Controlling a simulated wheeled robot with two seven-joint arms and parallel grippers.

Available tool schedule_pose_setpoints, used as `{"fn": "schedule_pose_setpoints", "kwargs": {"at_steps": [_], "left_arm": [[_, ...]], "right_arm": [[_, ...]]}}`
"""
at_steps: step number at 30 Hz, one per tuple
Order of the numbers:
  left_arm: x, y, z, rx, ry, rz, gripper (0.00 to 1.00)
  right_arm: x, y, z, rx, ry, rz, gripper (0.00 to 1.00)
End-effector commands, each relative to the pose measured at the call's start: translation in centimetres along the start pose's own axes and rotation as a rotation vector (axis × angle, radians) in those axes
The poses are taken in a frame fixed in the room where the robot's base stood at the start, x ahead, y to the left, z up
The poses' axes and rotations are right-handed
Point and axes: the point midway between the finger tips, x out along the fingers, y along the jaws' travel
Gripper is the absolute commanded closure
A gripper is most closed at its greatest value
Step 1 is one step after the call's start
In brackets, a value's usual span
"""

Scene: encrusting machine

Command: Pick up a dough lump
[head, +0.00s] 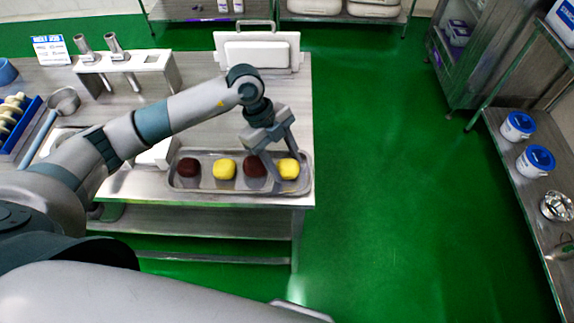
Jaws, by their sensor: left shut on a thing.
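A metal tray (207,186) lies at the front right of the steel table. In it, from left to right, are a dark brown dough lump (189,168), a yellow lump (224,169), a second dark brown lump (254,170) and a second yellow lump (289,169) at the right end. My left gripper (285,169) reaches down over the right end of the tray. Its fingers are on both sides of the right yellow lump, shut on it. One finger partly hides the second brown lump. Whether the held lump is clear of the tray I cannot tell. My right gripper is not in view.
A metal holder with two upright tubes (113,46) and a white board with a handle (257,52) stand at the table's back. A blue crate (17,133) is at the left. Green floor lies open right of the table. Blue-lidded tubs (535,162) stand on the right bench.

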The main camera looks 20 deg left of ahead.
Motion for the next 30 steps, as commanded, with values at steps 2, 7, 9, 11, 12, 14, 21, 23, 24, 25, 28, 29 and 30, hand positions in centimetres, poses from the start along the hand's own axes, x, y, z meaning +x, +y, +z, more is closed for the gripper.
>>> {"fn": "schedule_pose_setpoints", "kwargs": {"at_steps": [2, 7, 9, 11, 12, 14, 21, 23, 24, 25, 28, 29, 30], "left_arm": [[-0.1, 0.0, 0.0, 0.0, 0.0, -0.001, 0.76], [-0.6, -0.1, -0.2, 0.001, 0.0, -0.001, 0.76], [-1.1, -0.2, -0.4, 0.002, 0.0, -0.003, 0.76], [-1.7, -0.3, -0.6, 0.002, -0.001, -0.004, 0.76], [-2.2, -0.3, -0.8, 0.003, -0.002, -0.004, 0.76], [-3.0, -0.5, -1.2, 0.003, -0.001, -0.004, 0.76], [-4.2, 0.2, -5.9, 0.008, 0.001, -0.002, 0.76], [-4.5, 0.4, -7.3, 0.009, 0.001, -0.004, 0.76], [-4.7, 0.5, -8.2, 0.009, 0.001, -0.003, 0.76], [-4.8, 0.6, -8.8, 0.008, 0.001, -0.003, 0.76], [-5.2, 0.9, -10.8, 0.008, 0.001, -0.002, 0.76], [-5.3, 1.0, -11.4, 0.007, 0.001, -0.002, 0.76], [-5.4, 1.1, -12.1, 0.007, 0.001, -0.002, 0.76]], "right_arm": [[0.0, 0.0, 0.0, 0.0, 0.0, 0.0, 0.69], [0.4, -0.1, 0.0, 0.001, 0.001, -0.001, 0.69], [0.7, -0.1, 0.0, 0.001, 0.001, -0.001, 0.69], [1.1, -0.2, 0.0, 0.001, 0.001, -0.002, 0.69], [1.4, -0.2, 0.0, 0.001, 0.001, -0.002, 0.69], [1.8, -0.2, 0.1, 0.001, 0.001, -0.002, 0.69], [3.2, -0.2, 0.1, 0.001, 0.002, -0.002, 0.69], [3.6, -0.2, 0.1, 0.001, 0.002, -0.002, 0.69], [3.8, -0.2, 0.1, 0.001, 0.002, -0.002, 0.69], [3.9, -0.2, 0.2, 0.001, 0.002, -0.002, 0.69], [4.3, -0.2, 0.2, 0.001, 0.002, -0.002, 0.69], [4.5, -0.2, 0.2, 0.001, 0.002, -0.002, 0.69], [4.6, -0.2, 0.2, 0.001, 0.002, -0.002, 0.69]]}}
